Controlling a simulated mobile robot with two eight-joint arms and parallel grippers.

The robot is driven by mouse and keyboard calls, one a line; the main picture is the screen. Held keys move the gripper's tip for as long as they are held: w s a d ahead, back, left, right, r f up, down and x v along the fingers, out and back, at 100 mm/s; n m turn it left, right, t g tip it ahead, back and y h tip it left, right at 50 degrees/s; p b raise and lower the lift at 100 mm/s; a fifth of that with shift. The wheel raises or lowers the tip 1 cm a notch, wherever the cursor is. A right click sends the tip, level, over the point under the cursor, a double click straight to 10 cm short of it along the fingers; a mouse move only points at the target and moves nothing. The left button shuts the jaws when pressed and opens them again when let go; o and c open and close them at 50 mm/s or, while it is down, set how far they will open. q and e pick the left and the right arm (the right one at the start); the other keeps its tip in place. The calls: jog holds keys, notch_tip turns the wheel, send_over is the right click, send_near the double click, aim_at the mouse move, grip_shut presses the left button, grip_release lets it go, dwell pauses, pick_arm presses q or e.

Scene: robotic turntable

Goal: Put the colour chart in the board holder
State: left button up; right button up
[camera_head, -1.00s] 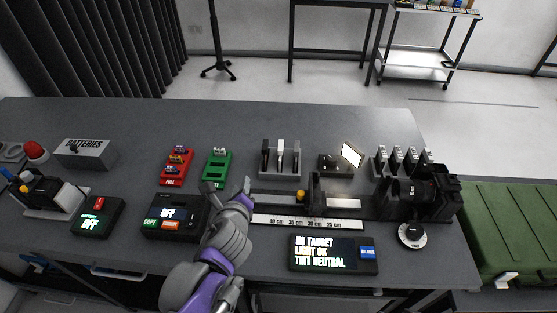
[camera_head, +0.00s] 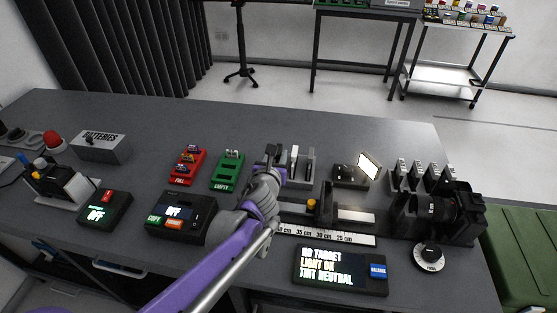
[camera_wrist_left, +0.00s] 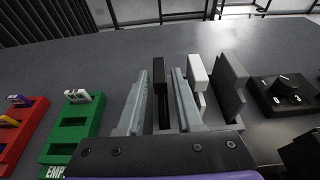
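Several boards stand edge-on in a rack (camera_head: 307,181); a dark one (camera_wrist_left: 159,76), a white one (camera_wrist_left: 197,72) and a grey one (camera_wrist_left: 232,70) show in the left wrist view. No coloured face shows, so I cannot tell which is the colour chart. My left gripper (camera_head: 272,153) is at the rack's left end. In the left wrist view its fingers (camera_wrist_left: 161,90) stand apart on either side of the dark board, with narrow gaps. The board holder (camera_head: 327,203), a dark upright with a yellow knob, stands on the rail. My right gripper is not in view.
A camera (camera_head: 440,208) stands at the rail's right end. A lit lamp (camera_head: 369,166) is behind the rail. A green tray (camera_head: 228,172) and a red tray (camera_head: 188,166) lie left of the rack. A display (camera_head: 340,269) reading "NO TARGET" is in front.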

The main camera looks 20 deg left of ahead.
aim_at(280, 146)
pick_arm(q)
jog(key=x, duration=0.5)
jog(key=shift+w+a+r, duration=0.1)
jog(key=shift+w+r, duration=0.15)
jog(key=shift+w, duration=0.05)
grip_shut()
